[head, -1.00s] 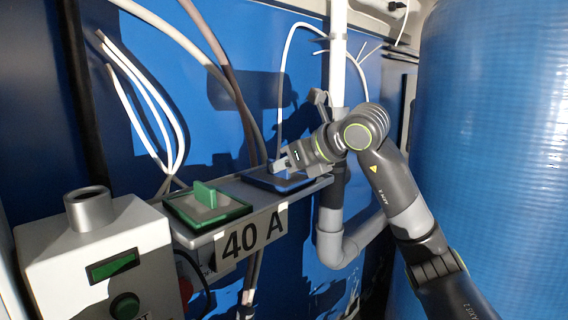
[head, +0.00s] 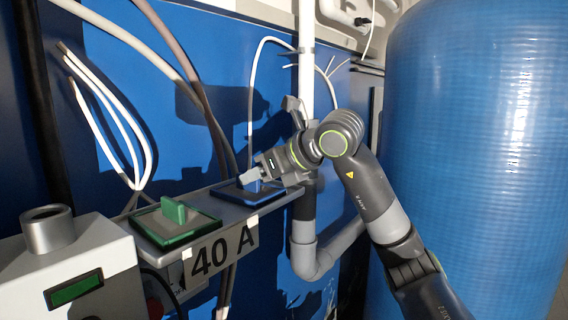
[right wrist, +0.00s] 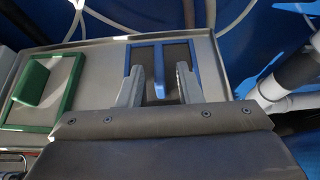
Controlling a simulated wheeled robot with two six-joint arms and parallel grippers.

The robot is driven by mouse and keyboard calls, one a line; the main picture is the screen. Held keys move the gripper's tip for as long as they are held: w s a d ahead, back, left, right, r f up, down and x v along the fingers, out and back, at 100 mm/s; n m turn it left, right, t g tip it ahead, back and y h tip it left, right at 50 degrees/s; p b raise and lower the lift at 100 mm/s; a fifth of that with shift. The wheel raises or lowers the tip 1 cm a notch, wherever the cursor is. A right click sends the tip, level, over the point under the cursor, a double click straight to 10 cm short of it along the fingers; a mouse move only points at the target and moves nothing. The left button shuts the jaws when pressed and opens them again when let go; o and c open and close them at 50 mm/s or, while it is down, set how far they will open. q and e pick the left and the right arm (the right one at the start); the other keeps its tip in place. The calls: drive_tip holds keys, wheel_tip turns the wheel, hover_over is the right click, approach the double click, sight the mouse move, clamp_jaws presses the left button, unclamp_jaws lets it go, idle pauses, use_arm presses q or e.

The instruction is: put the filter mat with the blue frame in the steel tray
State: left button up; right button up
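The filter mat with the blue frame (head: 246,196) lies flat in the right part of a shallow grey metal tray (head: 213,233). In the right wrist view the mat (right wrist: 193,57) has a blue upright grip tab (right wrist: 158,84) in its middle. My right gripper (head: 254,175) is over the mat. Its two fingers (right wrist: 159,78) stand apart on either side of the tab, with a gap visible on both sides. The fingers hide part of the mat and its front edge. My left gripper is not in view.
A green-framed mat (head: 150,231) with a green tab lies left in the same tray (right wrist: 107,43). A grey box (head: 75,258) with a round collar stands at the left front. A white and grey pipe (head: 305,80) and a large blue tank (head: 480,150) are on the right. Cables hang behind.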

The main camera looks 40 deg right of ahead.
drive_tip(key=b+v, duration=0.2)
drive_tip(key=v, duration=0.8)
drive_tip(key=shift+s, duration=0.25)
